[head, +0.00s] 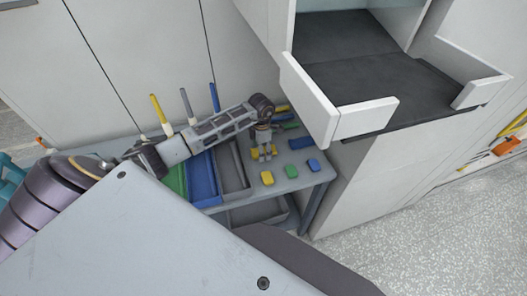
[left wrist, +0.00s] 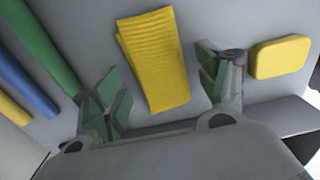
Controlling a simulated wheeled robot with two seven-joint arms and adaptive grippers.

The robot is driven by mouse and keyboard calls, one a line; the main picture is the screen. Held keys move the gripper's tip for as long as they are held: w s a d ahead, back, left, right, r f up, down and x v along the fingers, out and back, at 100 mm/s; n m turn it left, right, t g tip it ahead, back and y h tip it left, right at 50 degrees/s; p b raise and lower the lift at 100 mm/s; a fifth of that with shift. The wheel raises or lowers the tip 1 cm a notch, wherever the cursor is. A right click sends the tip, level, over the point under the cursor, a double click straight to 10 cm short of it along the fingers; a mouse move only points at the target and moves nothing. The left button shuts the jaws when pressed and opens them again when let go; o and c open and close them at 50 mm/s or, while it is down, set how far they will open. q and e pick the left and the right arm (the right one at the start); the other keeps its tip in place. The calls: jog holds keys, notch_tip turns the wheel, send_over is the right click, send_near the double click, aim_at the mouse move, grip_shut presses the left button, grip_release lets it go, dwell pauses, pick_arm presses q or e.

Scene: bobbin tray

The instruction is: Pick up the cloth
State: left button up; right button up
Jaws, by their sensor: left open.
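A yellow ribbed, folded cloth (left wrist: 153,60) lies flat on the grey table top in the left wrist view. In the head view a bit of its yellow (head: 255,153) shows around my left gripper (head: 264,154). My left gripper (left wrist: 160,82) is open, its green-padded fingers on either side of the cloth and apart from it. I cannot tell how high the fingertips are above the table. My right gripper is in neither view.
A yellow block (head: 267,178), a green block (head: 291,171) and a blue block (head: 313,165) lie near the table's front edge. Blue (head: 202,180) and grey (head: 231,166) trays stand to the left. A white cabinet with an open drawer (head: 350,120) rises close on the right.

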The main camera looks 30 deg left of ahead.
pick_arm(q)
jog(key=c, duration=1)
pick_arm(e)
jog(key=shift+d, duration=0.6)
pick_arm(q)
jog(key=shift+o, duration=0.2)
notch_tip(320, 180, up, 8)
jog(key=shift+w+r+b, duration=0.1)
jog(key=shift+r+b, duration=0.15)
jog(key=shift+b, duration=0.25)
jog(key=shift+r, duration=0.8)
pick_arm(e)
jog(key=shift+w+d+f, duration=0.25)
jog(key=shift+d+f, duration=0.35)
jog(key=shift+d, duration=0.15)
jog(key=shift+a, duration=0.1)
